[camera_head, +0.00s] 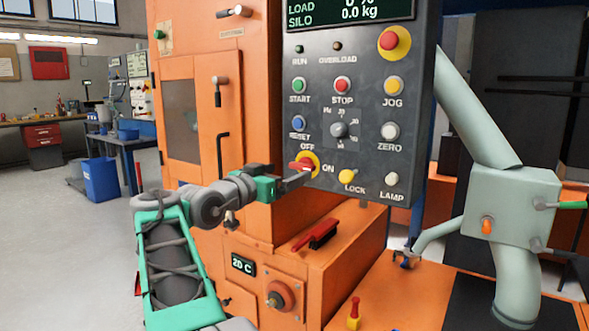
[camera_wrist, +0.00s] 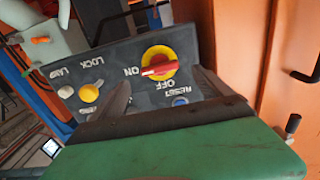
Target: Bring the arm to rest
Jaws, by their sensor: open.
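My gripper (camera_head: 306,176) is at the lower left of the dark control panel (camera_head: 358,105), in front of the red rotary switch (camera_head: 303,163) on its yellow disc. In the wrist view the same switch (camera_wrist: 160,70) lies between and beyond my two spread fingers (camera_wrist: 161,78). Its red handle lies across the disc, one end toward the ON label. The fingers are open and hold nothing. I cannot tell whether a fingertip touches the switch or panel. My arm (camera_head: 175,255) reaches up from the lower left.
The yellow LOCK button (camera_head: 348,176) and the white LAMP button (camera_head: 392,179) are close to the right. An orange cabinet (camera_head: 187,110) stands behind my arm. A red-handled lever (camera_head: 316,234) sits below. Open floor (camera_head: 60,240) lies at the left.

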